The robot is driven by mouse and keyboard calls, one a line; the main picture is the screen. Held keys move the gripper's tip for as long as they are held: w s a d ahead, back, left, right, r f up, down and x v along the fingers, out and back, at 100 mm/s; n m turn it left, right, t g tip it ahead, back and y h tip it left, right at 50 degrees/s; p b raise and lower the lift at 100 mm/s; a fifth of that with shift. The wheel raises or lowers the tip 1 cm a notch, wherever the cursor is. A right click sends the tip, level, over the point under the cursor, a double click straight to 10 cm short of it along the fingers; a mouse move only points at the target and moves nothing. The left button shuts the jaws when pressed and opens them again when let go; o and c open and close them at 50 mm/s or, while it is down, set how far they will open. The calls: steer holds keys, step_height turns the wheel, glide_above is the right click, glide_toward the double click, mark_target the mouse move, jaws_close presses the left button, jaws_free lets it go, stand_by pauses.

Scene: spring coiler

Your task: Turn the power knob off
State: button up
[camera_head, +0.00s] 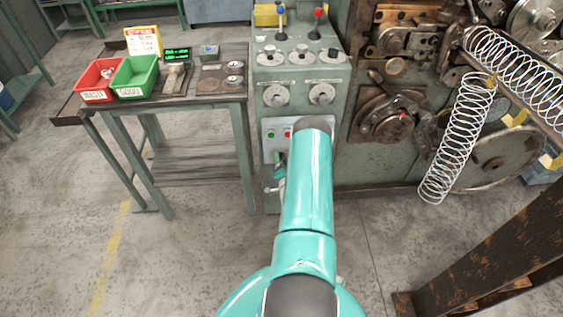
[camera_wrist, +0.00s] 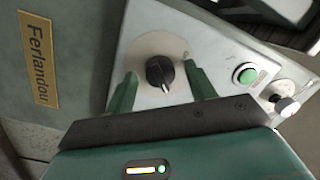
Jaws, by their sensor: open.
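The black power knob (camera_wrist: 160,72) sits on a round pale plate on the light panel (camera_wrist: 214,40) in the wrist view. Its white mark points down in that picture, towards my gripper's palm. My gripper (camera_wrist: 161,76) is open, with one green finger on each side of the knob. There is a visible gap between each finger and the knob; the depth of the fingertips against the panel is hard to tell. In the head view my teal arm reaches to the cabinet's lower panel (camera_head: 267,150) and hides the knob.
The control cabinet (camera_head: 262,97) stands between a side table (camera_head: 215,103) with bins and the coiler with loose springs (camera_head: 455,145). A rusty beam (camera_head: 500,240) is at lower right.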

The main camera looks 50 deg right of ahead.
steer(key=shift+c, duration=0.4)
steer(key=c, duration=0.9)
steer(key=shift+w+n, duration=0.1)
steer(key=shift+n, duration=0.4)
steer(key=n+g, duration=0.1)
steer(key=n, duration=0.9)
steer(key=n+g, duration=0.1)
steer(key=n, duration=0.4)
steer(key=shift+a+n+g+h, duration=0.1)
steer(key=shift+n+g+h, duration=0.2)
